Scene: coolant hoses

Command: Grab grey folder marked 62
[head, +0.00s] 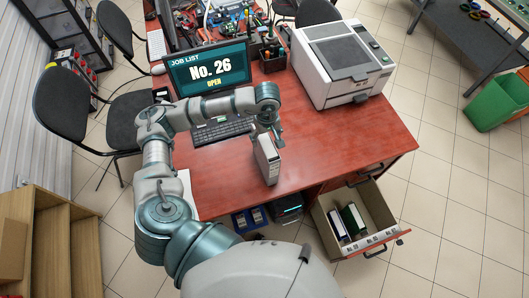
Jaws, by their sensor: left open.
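A grey folder (267,160) stands upright on the red desk, near its front edge. Its marking is too small to read. My left gripper (272,134) is over the top of this folder, with its fingers pointing down. It is open; I cannot tell whether its fingers touch the folder. An open drawer (376,210) below the desk's right part holds a few folders (350,221), dark, green and white, with small number labels on the front. My right gripper is not in view.
A printer (343,62) stands at the back right. The desk (345,140) is clear right of the folder. Chairs (90,107) stand left, a green bin (497,102) far right.

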